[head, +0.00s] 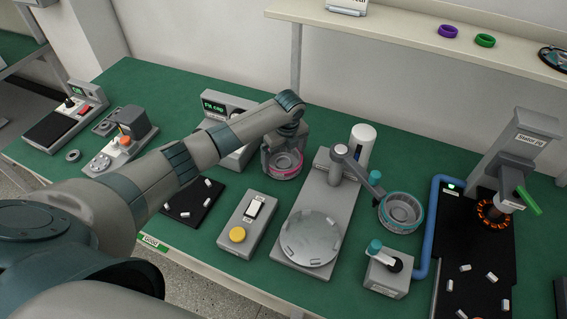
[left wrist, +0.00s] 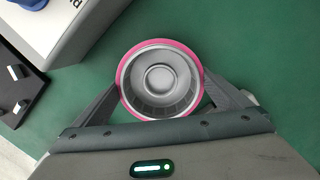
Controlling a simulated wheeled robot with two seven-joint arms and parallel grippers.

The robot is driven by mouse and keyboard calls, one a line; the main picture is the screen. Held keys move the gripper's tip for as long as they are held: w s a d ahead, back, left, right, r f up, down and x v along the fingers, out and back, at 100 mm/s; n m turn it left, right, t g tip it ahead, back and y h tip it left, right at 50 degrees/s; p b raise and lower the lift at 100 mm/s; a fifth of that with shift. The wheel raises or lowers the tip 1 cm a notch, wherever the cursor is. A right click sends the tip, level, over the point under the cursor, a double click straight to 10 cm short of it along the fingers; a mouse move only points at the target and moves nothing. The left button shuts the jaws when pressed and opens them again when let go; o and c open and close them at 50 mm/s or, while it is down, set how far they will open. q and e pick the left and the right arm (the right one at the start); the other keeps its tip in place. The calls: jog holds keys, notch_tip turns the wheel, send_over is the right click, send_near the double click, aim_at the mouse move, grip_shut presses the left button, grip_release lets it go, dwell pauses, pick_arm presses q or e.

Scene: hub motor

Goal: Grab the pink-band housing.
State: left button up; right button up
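The pink-band housing (head: 284,166) is a grey round cup with a pink ring near its rim. It is upright near the middle of the green table, beside the grey display box. In the left wrist view the housing (left wrist: 160,80) sits between the two fingers. My left gripper (head: 283,150) points down over it. In the left wrist view the fingers of the left gripper (left wrist: 161,88) meet the housing on both sides, with no clear gap. Its underside is hidden, so I cannot tell whether it rests on the table. My right gripper is out of view.
A grey base with a round plate (head: 312,238) and a swing arm stands to the right. A teal-band housing (head: 400,212) lies beyond it. A yellow-button switch box (head: 247,222) and a black mat (head: 190,203) with small white pieces are in front. The stator jig (head: 520,150) stands far right.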

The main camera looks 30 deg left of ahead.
aim_at(283, 162)
pick_arm(q)
jog(key=c, duration=0.4)
jog(key=shift+r, duration=0.2)
jog(key=shift+r+b, duration=1.5)
jog(key=shift+r, duration=3.35)
